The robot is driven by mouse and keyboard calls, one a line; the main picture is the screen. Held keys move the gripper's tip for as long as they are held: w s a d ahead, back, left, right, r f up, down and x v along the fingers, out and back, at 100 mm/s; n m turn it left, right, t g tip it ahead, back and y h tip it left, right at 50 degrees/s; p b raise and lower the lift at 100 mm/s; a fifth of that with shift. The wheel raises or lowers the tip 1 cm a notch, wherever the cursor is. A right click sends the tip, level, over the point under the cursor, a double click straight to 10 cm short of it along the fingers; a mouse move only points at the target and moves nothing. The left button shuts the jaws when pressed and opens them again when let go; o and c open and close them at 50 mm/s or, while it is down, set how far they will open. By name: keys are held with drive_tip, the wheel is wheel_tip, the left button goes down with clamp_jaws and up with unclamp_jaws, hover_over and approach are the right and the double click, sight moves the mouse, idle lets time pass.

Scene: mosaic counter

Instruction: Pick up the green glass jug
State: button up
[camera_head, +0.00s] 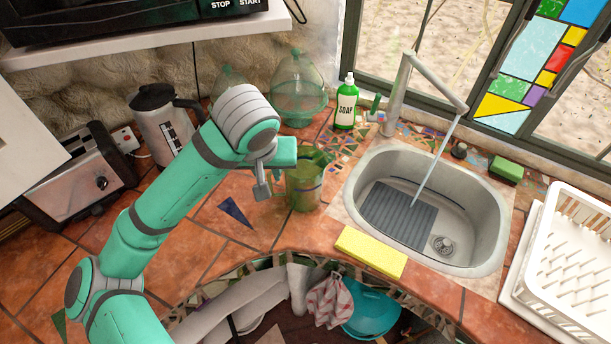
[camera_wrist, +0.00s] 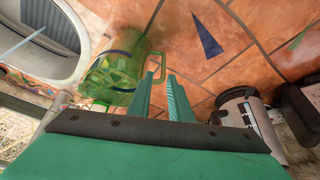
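The green glass jug (camera_head: 305,188) stands upright on the terracotta tiles, left of the sink; it is see-through with a blue band. It also shows in the wrist view (camera_wrist: 112,75), left of my fingers, with its handle pointing toward them. My gripper (camera_head: 262,190) is low over the counter, just left of the jug in the head view. In the wrist view my gripper (camera_wrist: 161,75) has a narrow gap between its fingers. The handle's outer part appears at or just beyond the fingertips; I cannot tell whether they touch it.
A steel sink (camera_head: 485,225) with running water lies right, a yellow sponge (camera_head: 370,252) before it. A soap bottle (camera_head: 346,105) and a glass vessel (camera_head: 298,90) stand behind the jug. A kettle (camera_head: 162,125) and toaster (camera_head: 75,180) stand left. Tiles around a blue triangle (camera_head: 235,211) are clear.

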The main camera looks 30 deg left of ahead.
sight(270, 184)
drive_tip(key=x, duration=0.3)
drive_tip(key=shift+s+f, duration=0.2)
drive_tip(key=shift+f, duration=0.05)
drive_tip(key=shift+a+x, duration=0.2)
drive_tip(key=shift+x, duration=3.05)
clamp_jaws()
